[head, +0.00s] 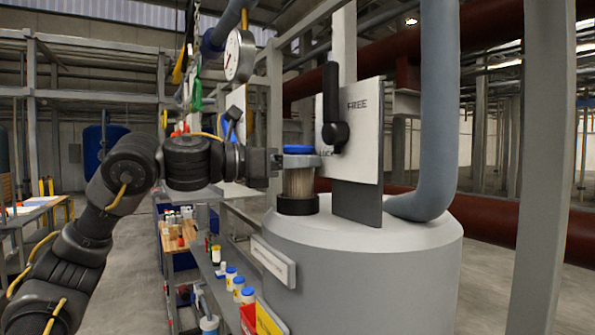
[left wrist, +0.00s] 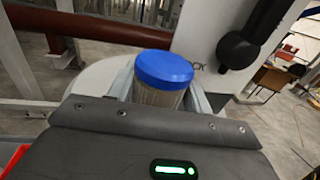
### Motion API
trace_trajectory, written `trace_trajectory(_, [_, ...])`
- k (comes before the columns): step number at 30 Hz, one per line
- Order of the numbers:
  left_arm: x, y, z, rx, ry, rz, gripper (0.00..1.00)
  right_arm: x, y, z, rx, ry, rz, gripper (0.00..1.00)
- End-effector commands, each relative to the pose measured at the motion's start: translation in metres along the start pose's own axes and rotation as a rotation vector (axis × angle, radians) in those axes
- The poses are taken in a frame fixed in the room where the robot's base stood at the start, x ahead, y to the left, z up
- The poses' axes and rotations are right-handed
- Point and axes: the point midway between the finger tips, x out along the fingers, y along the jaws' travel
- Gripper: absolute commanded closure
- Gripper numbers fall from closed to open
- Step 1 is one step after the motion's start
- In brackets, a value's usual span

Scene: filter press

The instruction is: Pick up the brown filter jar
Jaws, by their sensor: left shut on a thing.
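The filter jar (head: 299,184) has a blue lid and a brownish, ribbed see-through body. It stands upright at a black ring seat (head: 297,205) on top of the grey tank (head: 370,265). My left gripper (head: 302,161) reaches in from the left and is shut around the jar just below the lid. In the left wrist view the jar's blue lid (left wrist: 164,67) shows between the two fingers, one on each side. I cannot tell whether the jar's bottom still rests in the seat. My right gripper is not in view.
A white panel (head: 366,120) marked FREE and LOCK stands close behind the jar, with a black lever (head: 331,105) pointing up. A thick grey pipe (head: 437,120) rises at the right. A shelf below left holds several small blue-lidded jars (head: 238,285). A pressure gauge (head: 239,55) hangs above.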

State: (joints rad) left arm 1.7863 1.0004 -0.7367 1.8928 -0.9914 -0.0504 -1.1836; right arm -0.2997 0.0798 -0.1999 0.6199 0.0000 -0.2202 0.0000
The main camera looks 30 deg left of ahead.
Motion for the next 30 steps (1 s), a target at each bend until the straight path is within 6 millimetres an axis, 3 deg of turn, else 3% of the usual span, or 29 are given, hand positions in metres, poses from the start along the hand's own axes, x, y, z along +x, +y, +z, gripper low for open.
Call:
trace_trajectory(5, [0.000,-0.002,0.021,0.002,-0.007,-0.002,0.75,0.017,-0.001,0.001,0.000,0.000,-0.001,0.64])
trace_trajectory(14, [-0.053,0.012,0.087,-0.001,-0.009,0.000,0.75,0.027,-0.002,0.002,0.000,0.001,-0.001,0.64])
trace_trajectory(21, [-0.105,0.027,0.108,-0.001,-0.004,0.001,0.75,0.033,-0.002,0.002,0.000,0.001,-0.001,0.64])
trace_trajectory(30, [-0.133,0.035,0.120,0.000,-0.001,0.000,0.75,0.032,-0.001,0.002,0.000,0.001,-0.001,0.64])
